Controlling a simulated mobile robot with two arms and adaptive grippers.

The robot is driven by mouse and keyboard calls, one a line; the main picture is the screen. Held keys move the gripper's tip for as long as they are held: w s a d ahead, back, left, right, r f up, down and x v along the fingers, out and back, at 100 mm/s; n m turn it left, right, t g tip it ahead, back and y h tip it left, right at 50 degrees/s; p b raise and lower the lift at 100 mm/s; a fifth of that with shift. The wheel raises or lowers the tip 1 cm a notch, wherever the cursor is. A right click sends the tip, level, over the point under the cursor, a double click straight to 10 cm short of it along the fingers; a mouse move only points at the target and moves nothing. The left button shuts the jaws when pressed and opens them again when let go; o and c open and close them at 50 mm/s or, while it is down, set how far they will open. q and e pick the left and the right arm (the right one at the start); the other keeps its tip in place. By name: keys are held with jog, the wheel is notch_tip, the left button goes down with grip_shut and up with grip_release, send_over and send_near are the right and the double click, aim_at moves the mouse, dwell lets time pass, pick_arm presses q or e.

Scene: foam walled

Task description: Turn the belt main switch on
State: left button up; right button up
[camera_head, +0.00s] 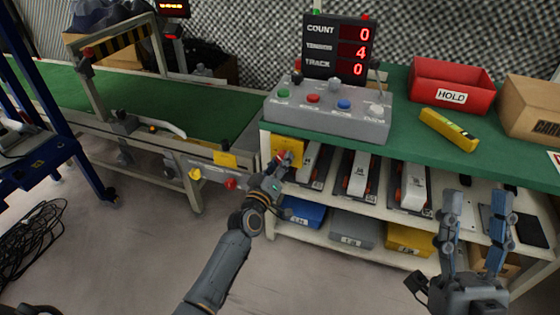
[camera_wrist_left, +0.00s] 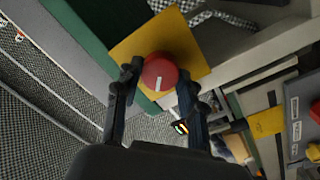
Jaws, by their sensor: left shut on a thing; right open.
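The belt main switch is a round red knob (camera_wrist_left: 160,73) with a white mark, on a yellow plate (camera_wrist_left: 186,44) in the left wrist view. In the head view the red knob (camera_head: 286,156) shows at the left end of the workbench, partly hidden by my gripper. My left gripper (camera_wrist_left: 158,88) is shut on the knob, one finger on each side of it. In the head view my left gripper (camera_head: 277,168) reaches up to the plate. My right gripper (camera_head: 475,222) is open and empty, in front of the shelves at the right.
The green-topped workbench (camera_head: 420,148) carries a grey button box (camera_head: 325,112), a counter display (camera_head: 338,45), a red HOLD bin (camera_head: 451,84) and a yellow tool (camera_head: 449,130). A conveyor (camera_head: 75,88) stands at the left. A cable coil (camera_head: 35,240) lies on the otherwise clear floor.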

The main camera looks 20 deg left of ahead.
pick_arm(q)
jog(key=shift+n+y, duration=0.3)
jog(key=shift+n, duration=4.1)
pick_arm(e)
jog(key=shift+w+f, duration=0.25)
jog(key=shift+w, duration=0.1)
pick_arm(q)
jog(key=o, duration=1.1)
jog(key=shift+o, duration=0.2)
jog(key=shift+f, duration=0.1)
jog(key=s, duration=1.2)
jog(key=shift+a+f, duration=0.25)
jog(key=shift+f, duration=0.1)
